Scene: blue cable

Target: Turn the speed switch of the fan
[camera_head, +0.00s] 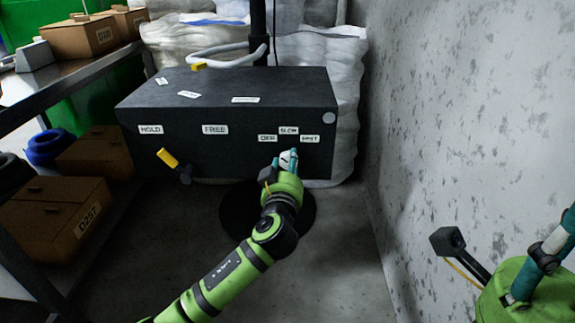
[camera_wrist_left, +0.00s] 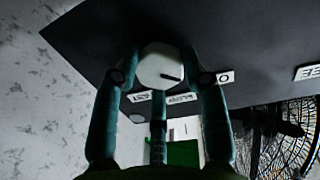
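The fan's dark control box (camera_head: 180,115) stands ahead in the head view. Its front has OFF, SLOW and FAST labels (camera_head: 288,130) above the speed switch. In the left wrist view the switch is a round white knob (camera_wrist_left: 160,66); its dark line points toward the partly hidden label starting with O (camera_wrist_left: 222,77). My left gripper (camera_head: 288,160) is at the knob, hiding most of it in the head view. Its teal fingers (camera_wrist_left: 160,62) surround the knob very closely; contact is unclear. My right gripper (camera_head: 550,245) is partly in view at the lower right, its fingertips cut off.
A yellow-tipped lever (camera_head: 168,158) sticks out at the box's left, below the HOLD and FREE labels. A metal shelf (camera_head: 75,75) with cardboard boxes (camera_head: 80,38) is on the left. A grey wall (camera_head: 460,110) rises on the right. Wrapped sacks (camera_head: 335,60) stand behind.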

